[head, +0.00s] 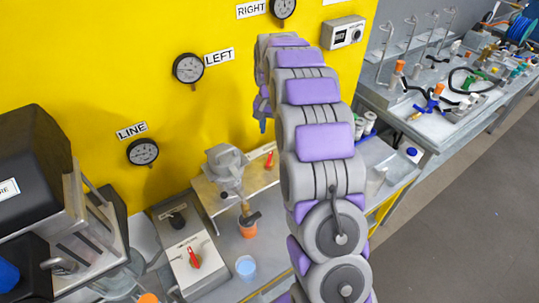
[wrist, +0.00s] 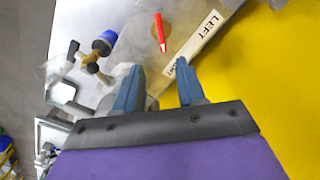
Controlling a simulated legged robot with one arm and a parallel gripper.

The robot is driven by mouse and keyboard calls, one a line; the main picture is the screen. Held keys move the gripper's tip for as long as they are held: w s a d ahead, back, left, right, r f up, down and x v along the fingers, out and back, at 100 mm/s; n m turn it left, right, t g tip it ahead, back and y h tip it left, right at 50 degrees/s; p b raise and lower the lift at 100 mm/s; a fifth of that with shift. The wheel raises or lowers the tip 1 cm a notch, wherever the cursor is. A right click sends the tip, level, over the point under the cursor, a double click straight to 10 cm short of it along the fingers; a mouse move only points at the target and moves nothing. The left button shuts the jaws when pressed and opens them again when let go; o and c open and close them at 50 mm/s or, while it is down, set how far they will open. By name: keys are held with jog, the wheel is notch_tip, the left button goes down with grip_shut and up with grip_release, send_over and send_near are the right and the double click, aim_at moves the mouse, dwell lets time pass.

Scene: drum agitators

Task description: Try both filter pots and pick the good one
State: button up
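A grey metal filter pot (head: 226,167) stands on a metal bracket by the yellow wall in the head view, with a dark-handled tap below it. A second pot cannot be made out; my arm hides part of the bench. A red lever (head: 269,160) sits on the bracket plate to the right of the pot. In the wrist view the red lever (wrist: 160,32) lies beyond my fingertips, beside a LEFT label (wrist: 197,38). My gripper (wrist: 160,66) is open, with nothing visible between its blue fingers. In the head view, it is mostly hidden behind my arm.
Round gauges marked LINE (head: 143,152), LEFT (head: 188,68) and RIGHT (head: 283,7) hang on the yellow wall. A box with a red switch (head: 194,258) is on the bench. A cluttered bench (head: 425,130) is at right.

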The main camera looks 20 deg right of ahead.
aim_at(270, 157)
notch_tip(270, 157, down, 13)
jog(key=shift+a+f+b, duration=0.1)
jog(key=shift+a+b, duration=0.05)
jog(key=shift+b, duration=0.4)
jog(key=shift+c, duration=0.3)
grip_shut()
